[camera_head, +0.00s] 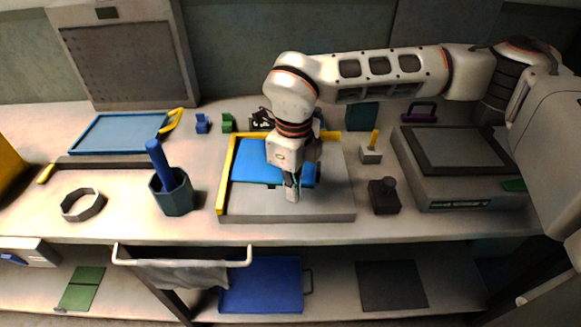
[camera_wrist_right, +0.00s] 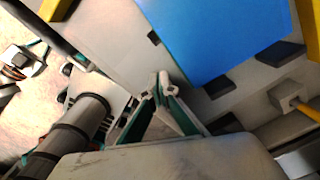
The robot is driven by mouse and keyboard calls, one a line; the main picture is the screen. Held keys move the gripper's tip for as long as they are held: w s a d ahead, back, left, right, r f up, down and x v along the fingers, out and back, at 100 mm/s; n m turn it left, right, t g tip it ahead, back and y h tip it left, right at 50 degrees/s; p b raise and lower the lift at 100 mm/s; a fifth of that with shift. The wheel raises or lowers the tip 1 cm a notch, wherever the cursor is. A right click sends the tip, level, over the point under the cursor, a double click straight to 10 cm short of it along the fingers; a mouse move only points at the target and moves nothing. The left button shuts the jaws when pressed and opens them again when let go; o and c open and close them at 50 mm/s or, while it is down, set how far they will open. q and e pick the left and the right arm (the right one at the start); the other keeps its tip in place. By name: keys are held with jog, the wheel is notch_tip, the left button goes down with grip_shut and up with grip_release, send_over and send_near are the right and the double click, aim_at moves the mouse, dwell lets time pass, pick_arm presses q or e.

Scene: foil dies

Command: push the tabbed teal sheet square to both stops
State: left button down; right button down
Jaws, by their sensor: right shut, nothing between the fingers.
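A bright blue sheet (camera_head: 258,160) lies flat on a pale grey board (camera_head: 250,205). A yellow stop bar (camera_head: 228,172) runs along the board's left edge and another yellow bar (camera_head: 328,136) along its back. The sheet lies close to the left bar; I cannot tell if it touches. My right arm hides much of the back edge. My right gripper (camera_head: 292,190) is shut and empty, low at the sheet's front right. In the right wrist view, the closed fingertips (camera_wrist_right: 165,85) are beside the blue sheet (camera_wrist_right: 215,35), and dark pieces (camera_wrist_right: 220,87) show at its edges.
A hexagonal cup (camera_head: 172,195) with a blue rod stands left of the board. A dark knobbed block (camera_head: 384,198) and a yellow-handled block (camera_head: 371,154) stand right of it. A grey machine (camera_head: 455,185) is farther right. The board's front strip is clear.

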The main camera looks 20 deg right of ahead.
jog(key=shift+w+d, duration=0.25)
jog(key=shift+w, duration=0.65)
jog(key=shift+w+d, duration=0.25)
jog(key=shift+w, duration=0.65)
jog(key=shift+s, duration=0.15)
jog(key=shift+s+a, duration=0.15)
jog(key=shift+s, duration=0.3)
jog(key=shift+r+p, duration=1.8)
jog(key=shift+r, duration=0.7)
notch_tip(320, 180, up, 3)
jog(key=shift+p, duration=0.9)
